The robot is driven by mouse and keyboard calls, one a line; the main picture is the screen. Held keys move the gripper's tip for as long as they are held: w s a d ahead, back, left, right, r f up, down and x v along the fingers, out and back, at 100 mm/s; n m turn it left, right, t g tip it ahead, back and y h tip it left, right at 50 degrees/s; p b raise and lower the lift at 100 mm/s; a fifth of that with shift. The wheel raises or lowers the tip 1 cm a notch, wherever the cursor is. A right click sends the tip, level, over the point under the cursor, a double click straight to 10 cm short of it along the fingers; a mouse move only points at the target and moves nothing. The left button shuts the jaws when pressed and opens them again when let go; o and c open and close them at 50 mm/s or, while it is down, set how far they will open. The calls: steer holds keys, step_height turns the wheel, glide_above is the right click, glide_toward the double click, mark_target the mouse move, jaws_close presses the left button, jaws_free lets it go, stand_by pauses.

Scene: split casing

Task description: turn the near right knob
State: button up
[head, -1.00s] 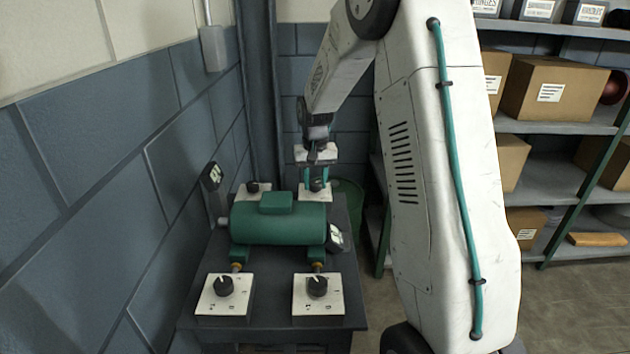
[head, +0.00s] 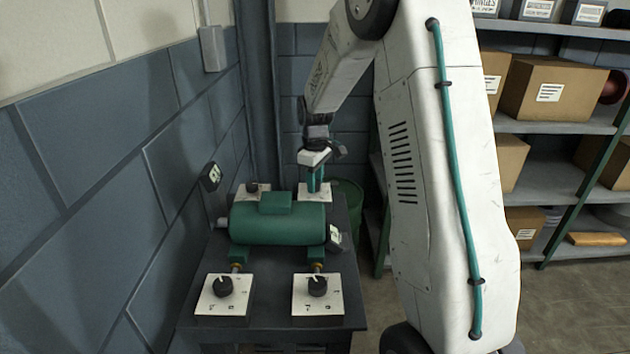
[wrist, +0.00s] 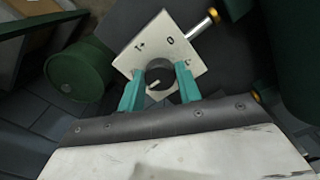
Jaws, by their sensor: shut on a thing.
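The near right knob (head: 317,287) is black with a white pointer mark and sits on a white marked plate (head: 333,306) at the table's front right. Nothing touches it. My gripper (head: 317,188) is at the far right plate (head: 305,193), behind the green casing. In the wrist view its teal fingers (wrist: 160,84) are shut on the black far right knob (wrist: 159,70), one on each side. That knob's pale pointer mark shows toward its lower left edge. In the head view the fingers hide this knob.
The green cylindrical casing (head: 277,223) lies across the dark table (head: 270,330). Near left (head: 222,286) and far left (head: 252,187) knobs stand on similar plates. A blue block wall (head: 100,200) borders the left. A green bin (head: 350,192) stands behind right.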

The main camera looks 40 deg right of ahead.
steer(key=n, duration=0.6)
steer(key=shift+w+r, duration=0.1)
stand_by(0.5)
steer(key=o, duration=1)
step_height(320, 180, up, 8)
steer(key=shift+f, duration=0.15)
